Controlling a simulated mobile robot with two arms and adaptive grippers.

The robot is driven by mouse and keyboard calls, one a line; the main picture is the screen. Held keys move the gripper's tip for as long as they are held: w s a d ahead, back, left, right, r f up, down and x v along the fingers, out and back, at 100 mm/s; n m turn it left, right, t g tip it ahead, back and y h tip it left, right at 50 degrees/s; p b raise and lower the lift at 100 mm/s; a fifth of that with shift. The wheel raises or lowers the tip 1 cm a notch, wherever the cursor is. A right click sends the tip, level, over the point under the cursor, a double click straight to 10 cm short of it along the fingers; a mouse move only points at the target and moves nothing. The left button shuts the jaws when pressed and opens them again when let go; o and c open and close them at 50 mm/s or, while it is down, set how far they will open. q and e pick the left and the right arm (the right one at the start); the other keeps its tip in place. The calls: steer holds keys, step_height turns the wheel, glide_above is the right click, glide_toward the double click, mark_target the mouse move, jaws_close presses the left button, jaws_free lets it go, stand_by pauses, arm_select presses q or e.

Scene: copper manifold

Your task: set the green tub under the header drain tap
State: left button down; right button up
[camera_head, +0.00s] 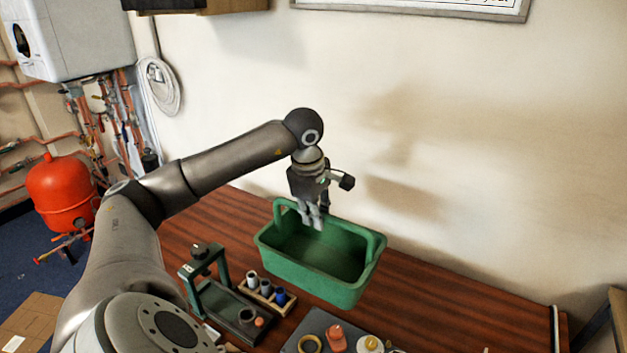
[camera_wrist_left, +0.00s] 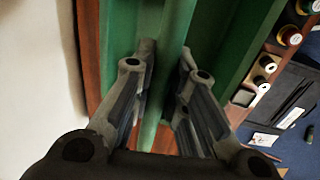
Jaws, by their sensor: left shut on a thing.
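The green tub (camera_head: 305,275) is over the wooden bench, close to the wall; I cannot tell whether it rests on the bench or hangs just above it. It looks empty and roughly level. My left gripper (camera_head: 311,221) points down at the tub's far-left end. In the left wrist view its fingers (camera_wrist_left: 166,75) are shut around a green bar of the tub (camera_wrist_left: 172,30), its handle. Copper pipes (camera_head: 105,115) run on the wall at far left; I cannot make out the header drain tap among them. My right gripper is not in view.
A green-framed stand (camera_head: 205,285), a small rack with several cylinders (camera_head: 265,287) and a grey tray of parts (camera_head: 310,333) crowd the bench's near side. The bench (camera_head: 445,305) is clear to the right. A red vessel (camera_head: 62,195) and white boiler (camera_head: 75,35) stand left.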

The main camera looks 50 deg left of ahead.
arm_select(q)
steer(key=shift+f, duration=0.35)
steer(key=w+d+f+p, duration=0.1)
steer(key=w+d+f, duration=0.2)
steer(key=w+d+f+p, duration=0.1)
steer(key=w+d+f, duration=0.1)
steer(key=d, duration=0.1)
steer(key=w+d+f+p, duration=0.2)
steer(key=w+d+f, duration=0.1)
steer(key=shift+w+d+f, duration=0.3)
steer(key=shift+w+d, duration=0.05)
steer(key=shift+w+d+f, duration=0.2)
steer(key=shift+f, duration=0.2)
steer(key=f+p, duration=0.2)
steer(key=f, duration=0.1)
steer(key=shift+w+d+f, duration=0.1)
steer(key=shift+w+d, duration=0.05)
steer(key=shift+d, duration=0.05)
steer(key=shift+f, duration=0.2)
